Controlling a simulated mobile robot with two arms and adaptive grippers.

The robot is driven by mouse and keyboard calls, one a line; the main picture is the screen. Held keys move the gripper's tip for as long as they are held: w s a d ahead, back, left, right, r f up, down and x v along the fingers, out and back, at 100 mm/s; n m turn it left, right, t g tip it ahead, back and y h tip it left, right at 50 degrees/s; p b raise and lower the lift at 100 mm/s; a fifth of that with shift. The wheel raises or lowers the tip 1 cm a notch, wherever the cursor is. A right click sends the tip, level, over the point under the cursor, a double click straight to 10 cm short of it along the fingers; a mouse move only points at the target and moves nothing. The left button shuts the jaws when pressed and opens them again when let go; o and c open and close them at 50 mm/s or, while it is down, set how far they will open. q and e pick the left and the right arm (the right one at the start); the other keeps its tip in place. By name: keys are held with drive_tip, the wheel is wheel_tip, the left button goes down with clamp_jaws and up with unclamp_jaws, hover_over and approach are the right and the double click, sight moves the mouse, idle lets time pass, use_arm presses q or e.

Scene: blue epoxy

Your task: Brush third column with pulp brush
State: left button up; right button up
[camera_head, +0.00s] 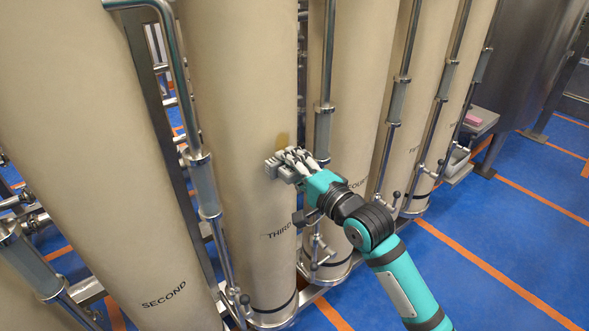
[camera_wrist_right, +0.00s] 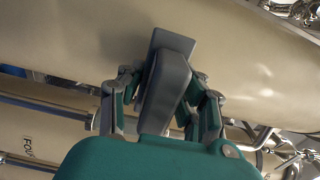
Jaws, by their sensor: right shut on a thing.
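The third column (camera_head: 245,110) is a tall beige cylinder with "THIRD" printed low on it; a beige column surface (camera_wrist_right: 240,60) also fills much of the right wrist view. A brownish patch (camera_head: 283,138) shows on its right side. My right gripper (camera_head: 290,165) is at this column, just below the patch. It is shut on a grey brush (camera_wrist_right: 165,88), whose flat head (camera_wrist_right: 173,41) points towards the column. I cannot tell whether the head touches the surface. My left gripper is not in view.
The second column (camera_head: 90,140) stands at left, the fourth (camera_head: 360,90) at right, with more beyond. Metal pipes (camera_head: 325,70) run upright between them. A pink block (camera_head: 474,119) lies on a grey shelf at right. Blue floor (camera_head: 500,240) with orange lines is open at right.

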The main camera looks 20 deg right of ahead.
idle(0.6)
drive_tip(key=shift+p+x, duration=0.35)
drive_tip(key=shift+x, duration=0.75)
